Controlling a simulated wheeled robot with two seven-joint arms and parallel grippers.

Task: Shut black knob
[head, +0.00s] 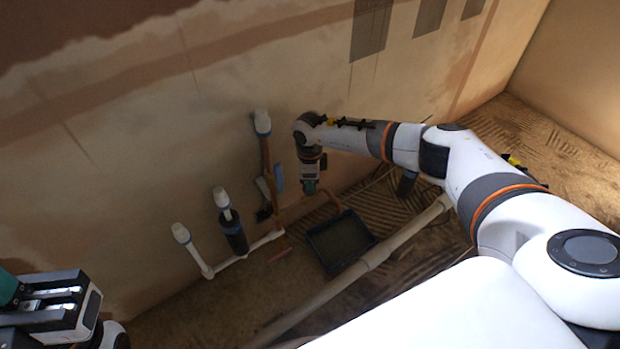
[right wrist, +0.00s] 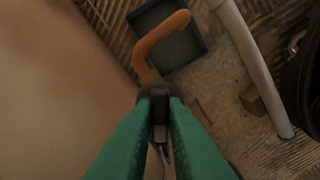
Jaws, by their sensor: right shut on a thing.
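The black knob (right wrist: 157,90) shows in the right wrist view at the base of a bent copper pipe (right wrist: 158,48). My right gripper (right wrist: 161,112) has its green fingers closed on the knob. In the head view the right gripper (head: 311,188) points down beside the wall, above the copper pipe (head: 318,202). The knob itself is too small or hidden to make out there. My left gripper (head: 12,290) is at the lower left edge of the head view, partly cut off, away from the pipes.
White-topped pipes (head: 182,234) stand along the wall, one with a dark sleeve (head: 233,233). A black tray (head: 368,237) lies on the floor below the copper pipe. A long pale pipe (head: 372,258) runs across the floor. A small block (right wrist: 254,102) lies there too.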

